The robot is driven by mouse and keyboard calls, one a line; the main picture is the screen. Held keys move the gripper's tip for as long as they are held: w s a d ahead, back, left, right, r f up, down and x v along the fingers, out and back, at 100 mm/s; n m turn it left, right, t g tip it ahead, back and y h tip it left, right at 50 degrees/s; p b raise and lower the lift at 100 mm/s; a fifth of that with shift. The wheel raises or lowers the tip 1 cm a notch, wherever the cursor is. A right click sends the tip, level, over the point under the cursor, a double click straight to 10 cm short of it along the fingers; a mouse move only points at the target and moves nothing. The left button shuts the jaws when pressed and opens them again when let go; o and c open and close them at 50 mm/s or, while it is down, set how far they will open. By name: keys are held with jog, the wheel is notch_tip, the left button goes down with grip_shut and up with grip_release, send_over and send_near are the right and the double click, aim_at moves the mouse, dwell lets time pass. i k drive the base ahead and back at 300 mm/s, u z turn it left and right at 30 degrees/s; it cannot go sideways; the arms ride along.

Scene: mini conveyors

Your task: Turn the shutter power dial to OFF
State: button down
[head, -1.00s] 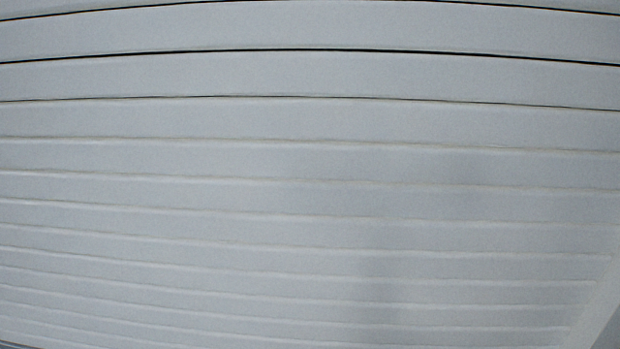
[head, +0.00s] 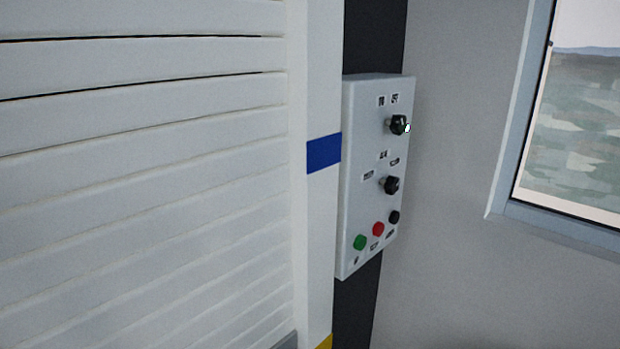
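A white control box (head: 362,125) is mounted on a dark post right of the shutter. It carries two black dials, an upper dial (head: 398,125) and a lower dial (head: 389,185). The upper dial has a bright white mark at its right side and two small labels above it. The lower dial has several small labels around it. My gripper is not in view.
Below the dials are a green button (head: 359,242), a red button (head: 378,229) and a black button (head: 394,217). The white slatted shutter (head: 140,180) fills the left. A window (head: 575,120) is at the right, with bare grey wall between.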

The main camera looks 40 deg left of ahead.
aim_at(397, 125)
jog(key=u, duration=1)
jog(key=k, duration=0.8)
jog(key=u, duration=0.35)
jog(key=i, duration=0.5)
jog(key=z, duration=0.05)
